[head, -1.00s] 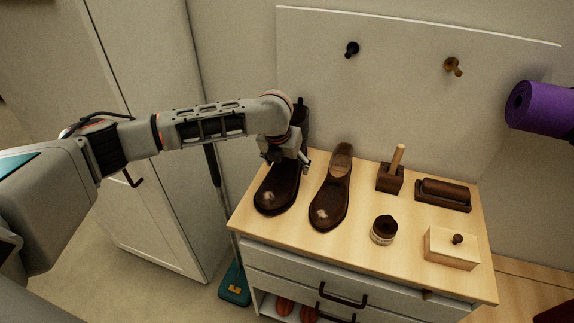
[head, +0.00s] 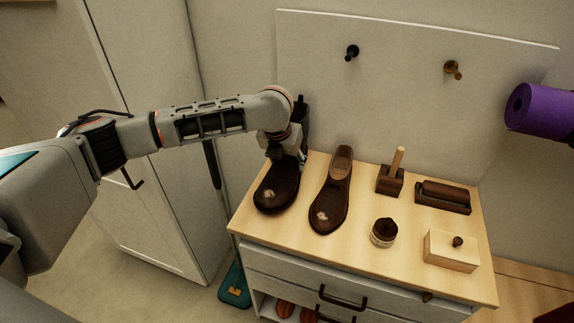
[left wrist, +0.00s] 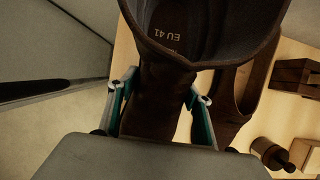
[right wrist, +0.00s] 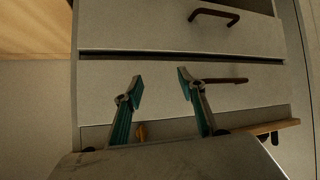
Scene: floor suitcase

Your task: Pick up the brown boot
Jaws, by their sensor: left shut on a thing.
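The brown boot (head: 277,190) stands at the left end of the wooden dresser top, toe toward the front. Its open shaft, marked EU 41, fills the upper middle of the left wrist view (left wrist: 165,45). My left gripper (head: 286,158) is at the boot's ankle, below the shaft opening. Its teal-padded fingers (left wrist: 160,97) lie on both sides of the boot, shut on it. The arm hides part of the shaft in the head view. The sole appears at the dresser top; I cannot tell any gap. My right gripper (right wrist: 157,88) is open and empty before the drawers.
A brown low shoe (head: 331,195) stands close right of the boot. Farther right are a round jar (head: 384,233), a brush-like block with a handle (head: 390,180), a dark tray (head: 443,196) and a pale box (head: 451,250). A wall panel (head: 400,100) rises behind.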

